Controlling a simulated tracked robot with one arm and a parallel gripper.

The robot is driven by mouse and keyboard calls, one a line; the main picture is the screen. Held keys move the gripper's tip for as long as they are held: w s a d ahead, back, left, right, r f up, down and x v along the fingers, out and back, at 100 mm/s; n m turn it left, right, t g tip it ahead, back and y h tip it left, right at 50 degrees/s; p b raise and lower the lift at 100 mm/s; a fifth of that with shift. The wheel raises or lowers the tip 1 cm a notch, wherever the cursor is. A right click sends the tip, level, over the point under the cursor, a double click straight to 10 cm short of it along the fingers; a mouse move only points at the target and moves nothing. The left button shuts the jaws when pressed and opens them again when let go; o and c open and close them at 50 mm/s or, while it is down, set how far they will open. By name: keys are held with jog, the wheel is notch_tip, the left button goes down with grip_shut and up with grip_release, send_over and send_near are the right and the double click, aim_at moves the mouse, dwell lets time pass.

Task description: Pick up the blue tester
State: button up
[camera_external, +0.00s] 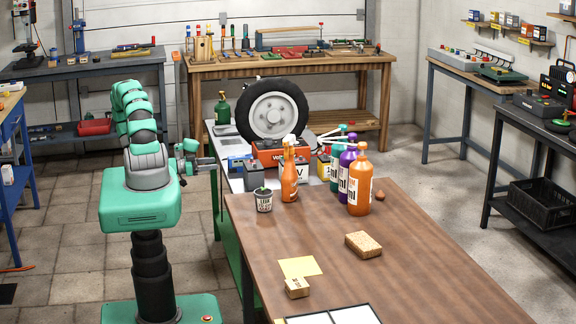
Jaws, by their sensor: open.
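A small blue item (237,161), which may be the blue tester, sits on the grey-topped bench near its left edge, left of the red battery; it is too small to make out clearly. My gripper (212,163) is open and points right, just left of that item at the bench's edge. Nothing shows between the fingers. I cannot tell whether the fingertips touch the item.
Floor at the left is clear.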

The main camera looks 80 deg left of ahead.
aim_at(241, 160)
jog(key=shift+w+b, duration=0.35)
jog(key=shift+w, duration=3.55)
jog(key=shift+w+a, duration=0.2)
jog(key=shift+w, duration=0.5)
jog(key=shift+w+a, duration=0.15)
jog(key=shift+w, duration=0.5)
jog(key=shift+w+b, duration=0.4)
jog(key=shift+w, duration=0.9)
jog(key=shift+c, duration=0.3)
jog(key=c, duration=1.1)
notch_tip(241, 160, up, 8)
jog(key=p, duration=0.3)
jog(key=shift+r, duration=0.1)
jog(key=shift+r+p, duration=0.9)
jog(key=shift+p, duration=0.25)
